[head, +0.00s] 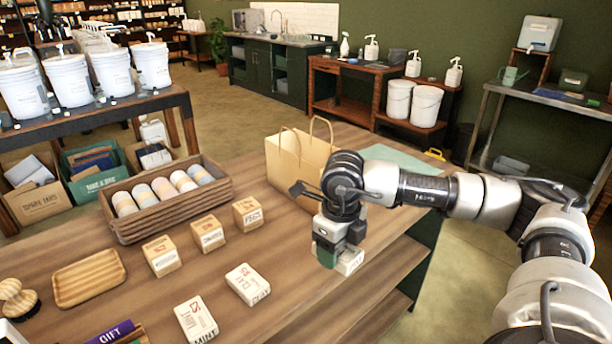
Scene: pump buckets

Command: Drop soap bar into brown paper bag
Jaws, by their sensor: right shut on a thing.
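The brown paper bag (283,166) stands upright on the wooden table, with two loop handles above its open top. My right gripper (338,256) is just in front of the bag, to its lower right in the head view. It is shut on a small white soap bar (351,262), which is mostly hidden by the fingers. The soap bar is outside the bag, near the table's right edge. The inside of the bag is hidden. My left gripper is not in view.
Two white boxes (248,284) and three tan boxes (207,233) stand left of the gripper. A wooden crate (172,216) of rolled items, an empty wooden tray (88,278) and a brush (18,299) are farther left. A pale green mat (400,159) lies behind my right arm.

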